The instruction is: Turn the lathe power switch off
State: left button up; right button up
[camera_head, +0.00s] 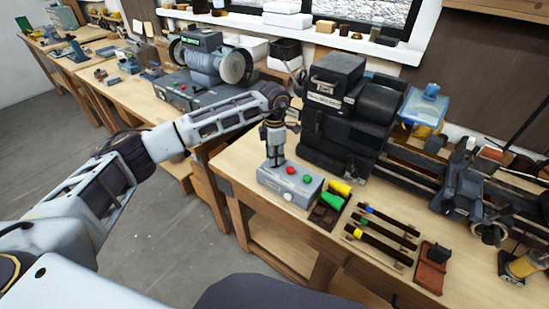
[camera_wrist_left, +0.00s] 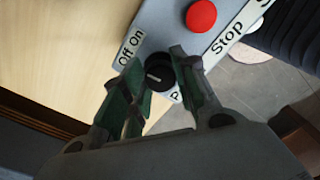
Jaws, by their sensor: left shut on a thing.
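The lathe's grey control box (camera_head: 270,183) sits on the bench in front of the lathe (camera_head: 345,110). In the left wrist view, a black rotary switch knob (camera_wrist_left: 158,72) with a white mark stands on the box, beside the words Off and On. The exact setting its mark points to is hard to tell. My left gripper (camera_head: 274,162) reaches down to the box's far left end. Its fingers (camera_wrist_left: 155,88) are shut around the knob, one on each side. The knob is hidden in the head view. My right gripper is in neither view.
A red button (camera_wrist_left: 201,15) labelled Stop is close to the knob. A green button (camera_head: 307,179) is farther along the box. Yellow and green pieces (camera_head: 338,189) and several dark tools (camera_head: 375,237) lie to the right. A bench grinder (camera_head: 205,70) stands at the back left.

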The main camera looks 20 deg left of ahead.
pick_arm(q)
jog(key=shift+n, duration=0.8)
jog(key=n+b, duration=0.1)
jog(key=n, duration=0.2)
jog(key=shift+n+b, duration=0.5)
jog(key=shift+n, duration=1.1)
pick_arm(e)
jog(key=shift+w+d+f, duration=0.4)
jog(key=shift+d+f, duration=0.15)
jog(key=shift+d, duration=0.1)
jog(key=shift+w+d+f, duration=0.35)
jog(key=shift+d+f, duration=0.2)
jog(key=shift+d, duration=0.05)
pick_arm(q)
jog(key=shift+r, duration=0.1)
jog(key=shift+w, duration=0.1)
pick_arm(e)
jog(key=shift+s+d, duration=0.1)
pick_arm(q)
jog(key=o, duration=0.8)
jog(key=shift+o, duration=1.1)
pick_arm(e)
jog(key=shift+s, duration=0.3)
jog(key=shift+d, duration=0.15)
